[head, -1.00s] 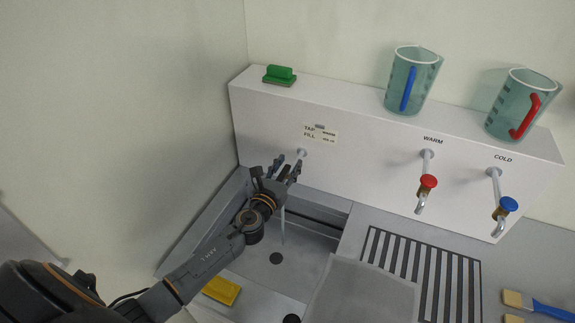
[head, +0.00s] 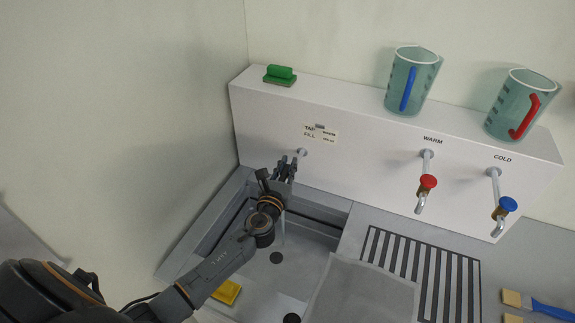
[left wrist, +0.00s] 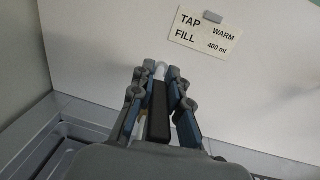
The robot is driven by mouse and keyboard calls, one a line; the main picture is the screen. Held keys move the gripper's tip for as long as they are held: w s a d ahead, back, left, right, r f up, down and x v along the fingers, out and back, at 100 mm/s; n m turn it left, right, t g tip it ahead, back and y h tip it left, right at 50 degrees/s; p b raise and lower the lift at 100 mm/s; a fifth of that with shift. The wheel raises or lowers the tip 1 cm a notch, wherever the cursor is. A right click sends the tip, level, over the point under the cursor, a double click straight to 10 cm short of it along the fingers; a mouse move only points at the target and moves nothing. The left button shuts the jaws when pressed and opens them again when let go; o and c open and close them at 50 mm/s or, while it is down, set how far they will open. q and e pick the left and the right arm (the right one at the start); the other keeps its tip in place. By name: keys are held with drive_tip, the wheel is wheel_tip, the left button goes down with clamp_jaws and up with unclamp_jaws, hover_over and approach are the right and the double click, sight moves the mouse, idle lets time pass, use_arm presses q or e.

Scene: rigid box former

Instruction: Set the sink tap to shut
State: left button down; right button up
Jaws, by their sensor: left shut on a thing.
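The sink tap comes out of the white wall box at its pale mount (head: 302,152), above the left basin. My left gripper (head: 285,168) covers most of the tap in the head view. In the left wrist view my left gripper (left wrist: 158,84) is shut on the tap's black handle (left wrist: 158,112), with a finger on each side. The pale pipe of the tap (left wrist: 160,69) shows just beyond the handle. A thin pale streak (head: 284,232), perhaps water, shows below the gripper over the basin. My right gripper is in neither view.
A label (head: 321,133) reads TAP WARM, FILL 400 ml. A warm tap (head: 428,181) and a cold tap (head: 508,204) are further right. Two jugs (head: 409,84) (head: 515,107) and a green block (head: 280,74) stand on the ledge.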

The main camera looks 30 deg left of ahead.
use_arm(q)
drive_tip(key=shift+d+n+g+y, duration=0.1)
drive_tip(key=shift+n+g+y, duration=0.2)
drive_tip(key=shift+n+y, duration=0.75)
drive_tip(key=n+g+y, duration=0.1)
drive_tip(key=y, duration=0.2)
drive_tip(key=shift+f+n+b, duration=0.1)
drive_tip(key=shift+n+b, duration=0.15)
drive_tip(key=shift+b, duration=0.05)
drive_tip(key=n+g+y+b, duration=0.2)
drive_tip(key=n+g+y, duration=0.1)
drive_tip(key=y, duration=0.1)
drive_tip(key=shift+f+n+g+y, duration=0.1)
drive_tip(key=shift+n+g+y, duration=0.2)
drive_tip(key=shift+y, duration=0.05)
drive_tip(key=n+g+y+b, duration=0.1)
drive_tip(key=n+g+b, duration=0.1)
drive_tip(key=g+b, duration=0.1)
drive_tip(key=n+g+y+b, duration=0.2)
drive_tip(key=n+g+b, duration=0.1)
drive_tip(key=g+b, duration=0.1)
drive_tip(key=n+g+y+b, duration=0.2)
drive_tip(key=n+g+b, duration=0.1)
drive_tip(key=g+b, duration=0.1)
drive_tip(key=shift+g, duration=0.3)
drive_tip(key=shift+s+n+g+b, duration=0.1)
drive_tip(key=shift+n+g+b, duration=0.7)
drive_tip(key=shift+g+b, duration=0.35)
drive_tip(key=shift+r, duration=0.2)
